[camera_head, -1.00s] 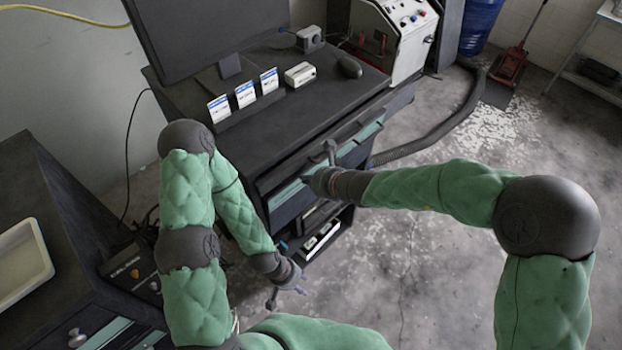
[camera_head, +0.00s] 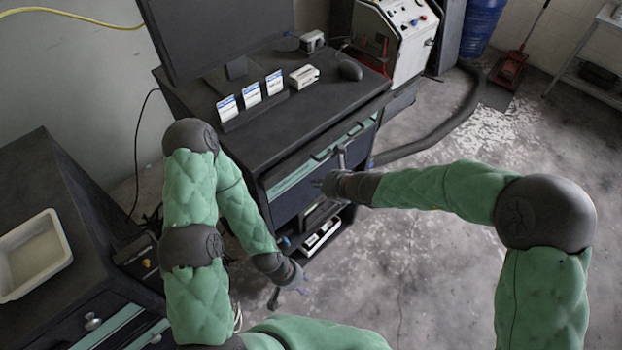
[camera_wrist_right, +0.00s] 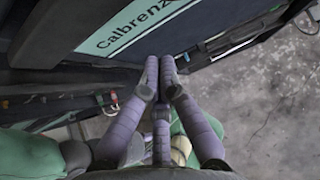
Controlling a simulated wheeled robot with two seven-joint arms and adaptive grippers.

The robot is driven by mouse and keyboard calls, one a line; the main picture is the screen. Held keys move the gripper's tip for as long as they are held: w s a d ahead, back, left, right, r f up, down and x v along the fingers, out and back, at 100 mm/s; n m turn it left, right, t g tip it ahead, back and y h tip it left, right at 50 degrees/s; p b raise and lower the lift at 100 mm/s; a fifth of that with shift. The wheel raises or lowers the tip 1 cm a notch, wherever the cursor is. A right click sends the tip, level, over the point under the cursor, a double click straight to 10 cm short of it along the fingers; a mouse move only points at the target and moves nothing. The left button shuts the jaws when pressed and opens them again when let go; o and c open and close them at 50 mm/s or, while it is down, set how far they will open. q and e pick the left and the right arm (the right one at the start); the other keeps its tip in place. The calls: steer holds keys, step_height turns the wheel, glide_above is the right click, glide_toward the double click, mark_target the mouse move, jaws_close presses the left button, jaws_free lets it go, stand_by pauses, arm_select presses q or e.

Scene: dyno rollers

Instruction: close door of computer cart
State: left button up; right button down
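The black computer cart (camera_head: 290,120) stands at the upper middle under a monitor. Its front panel (camera_head: 288,208) has a green strip (camera_head: 292,178) and a handle along the top edge. It looks nearly flush with the cart; I cannot tell if it is fully shut. My left gripper (camera_head: 288,292) is low, open and empty, apart from the cart.
An open lower shelf (camera_head: 322,236) holds a white box. A second black cabinet (camera_head: 40,180) with a tray (camera_head: 32,256) stands at left. A thick hose (camera_head: 440,130) lies on the floor at right.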

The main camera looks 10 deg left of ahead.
steer(key=p+v, duration=0.2)
steer(key=v, duration=0.6)
steer(key=shift+r+p, duration=0.35)
steer(key=shift+r, duration=0.2)
steer(key=shift+w+d, duration=0.1)
steer(key=shift+d, duration=0.05)
steer(key=s+d+f+n+g+h+b, duration=0.1)
steer(key=s+d+f+n+b, duration=0.2)
steer(key=f, duration=0.9)
steer(key=s+d+f+n+g+h+b, duration=0.1)
steer(key=s+d+f+n+g+b, duration=0.1)
steer(key=s+d+f+n, duration=0.3)
steer(key=s+d+f+n+g+h+b, duration=0.1)
steer(key=s+d+f+n+b, duration=0.4)
steer(key=f, duration=1.6)
steer(key=s+n+g, duration=0.1)
steer(key=s+n, duration=0.4)
steer(key=n, duration=0.4)
steer(key=shift+f+n+h, duration=0.2)
steer(key=shift+n+h, duration=0.2)
